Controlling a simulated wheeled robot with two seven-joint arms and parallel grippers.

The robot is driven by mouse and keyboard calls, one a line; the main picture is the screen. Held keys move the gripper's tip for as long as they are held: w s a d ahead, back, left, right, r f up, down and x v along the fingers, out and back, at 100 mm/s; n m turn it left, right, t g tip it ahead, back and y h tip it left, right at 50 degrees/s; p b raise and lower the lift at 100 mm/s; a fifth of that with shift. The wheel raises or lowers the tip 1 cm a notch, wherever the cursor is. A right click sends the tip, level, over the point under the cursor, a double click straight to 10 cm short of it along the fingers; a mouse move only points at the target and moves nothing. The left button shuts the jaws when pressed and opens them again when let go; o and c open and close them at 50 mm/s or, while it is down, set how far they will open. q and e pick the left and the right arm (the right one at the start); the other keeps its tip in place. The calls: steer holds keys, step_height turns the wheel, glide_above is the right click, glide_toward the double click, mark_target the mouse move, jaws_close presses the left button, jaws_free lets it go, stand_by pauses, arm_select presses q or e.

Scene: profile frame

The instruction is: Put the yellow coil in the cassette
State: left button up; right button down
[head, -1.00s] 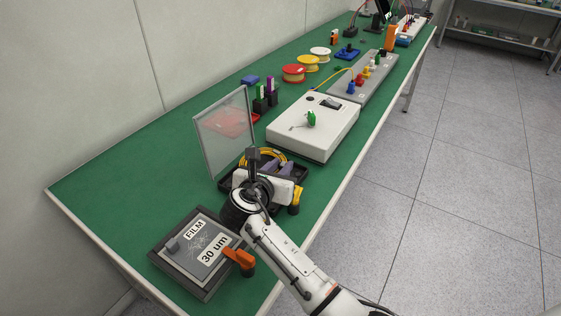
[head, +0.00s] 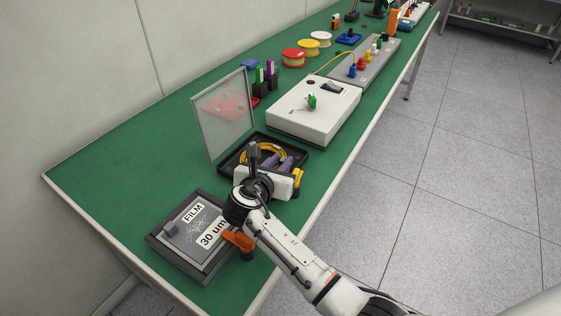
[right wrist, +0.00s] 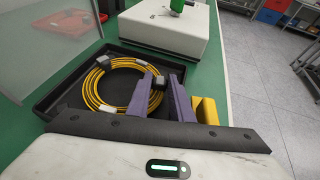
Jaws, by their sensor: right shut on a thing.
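The yellow coil (head: 262,154) is a looped yellow cable with a dark connector, and it also shows in the right wrist view (right wrist: 95,90). My right gripper (head: 286,163) is shut on the coil at its right side; its purple fingers (right wrist: 158,80) show in the wrist view. The cassette, a black open tray (head: 272,136), lies under and around the coil, with its rim (right wrist: 45,103) visible at left. Its clear lid (head: 222,115) stands upright at the left. The gripper hides the tray's near part. I cannot tell whether the coil touches the tray floor. My left gripper is out of view.
A grey film box (head: 180,252) labelled 30 um lies in front, beside an orange-handled tool (head: 240,241). A white instrument box (head: 325,115) stands just behind the tray. Spools (head: 294,57) and a grey connector panel (head: 365,65) are farther back. The table's left side is clear.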

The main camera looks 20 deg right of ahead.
steer(key=shift+f, duration=0.6)
stand_by(0.3)
steer(key=c, duration=1.5)
jaws_free()
steer(key=shift+d+f, duration=0.1)
steer(key=shift+f, duration=0.05)
steer(key=shift+s, duration=0.1)
